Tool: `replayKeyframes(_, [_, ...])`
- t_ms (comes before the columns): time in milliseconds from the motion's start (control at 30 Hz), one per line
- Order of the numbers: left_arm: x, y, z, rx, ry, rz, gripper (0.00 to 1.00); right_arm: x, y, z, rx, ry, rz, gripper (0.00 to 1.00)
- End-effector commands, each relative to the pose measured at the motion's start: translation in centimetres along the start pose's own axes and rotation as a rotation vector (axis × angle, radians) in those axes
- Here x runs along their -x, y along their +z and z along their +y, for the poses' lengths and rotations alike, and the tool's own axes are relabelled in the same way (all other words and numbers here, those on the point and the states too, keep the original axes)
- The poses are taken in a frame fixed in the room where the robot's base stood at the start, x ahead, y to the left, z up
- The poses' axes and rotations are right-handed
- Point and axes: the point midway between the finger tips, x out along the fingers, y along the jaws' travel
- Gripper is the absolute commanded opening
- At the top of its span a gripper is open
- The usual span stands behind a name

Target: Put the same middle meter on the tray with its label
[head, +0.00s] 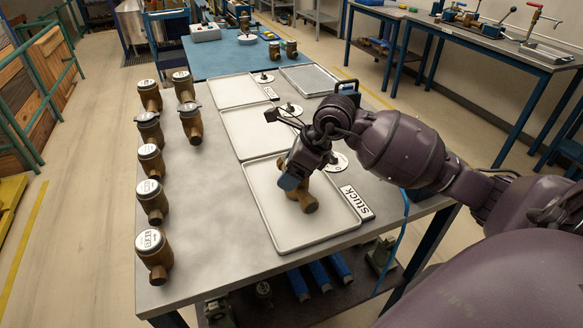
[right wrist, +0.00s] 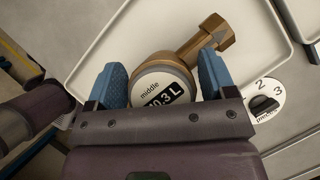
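A brass meter (head: 304,199) is at the nearest tray (head: 265,222), beside a plate reading "Stuck" (head: 357,203). In the right wrist view the meter's white face (right wrist: 161,86) reads "middle" above a partly covered "0.3 L". My right gripper (head: 291,177) is over this meter, its blue fingers on either side in the right wrist view (right wrist: 163,78). The meter fills most of the gap; whether the fingers press on it, or its underside rests on the tray, I cannot tell. My left gripper is not in view.
Several brass meters (head: 151,201) stand along the table's left side. More trays (head: 250,137) lie behind the nearest one. A dial marked "middle" (right wrist: 264,104) sits beside the tray. Bare table (head: 218,240) lies left of the trays. A blue-topped table (head: 222,62) stands behind.

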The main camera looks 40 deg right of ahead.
Motion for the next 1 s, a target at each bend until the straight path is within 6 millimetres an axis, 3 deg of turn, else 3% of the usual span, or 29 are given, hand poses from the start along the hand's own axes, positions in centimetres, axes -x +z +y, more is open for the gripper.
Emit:
replayKeyframes(100, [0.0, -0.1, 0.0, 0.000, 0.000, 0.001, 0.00, 0.0, 0.0, 0.0, 0.000, 0.000, 0.000, 0.90])
replayKeyframes(467, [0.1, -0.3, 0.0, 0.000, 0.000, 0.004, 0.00, 0.7, 0.1, 0.0, 0.001, -0.001, 0.000, 0.90])
replayKeyframes(1000, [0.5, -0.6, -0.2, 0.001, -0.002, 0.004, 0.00, 9.9, 0.1, 0.0, 0.002, -0.002, 0.001, 0.90])
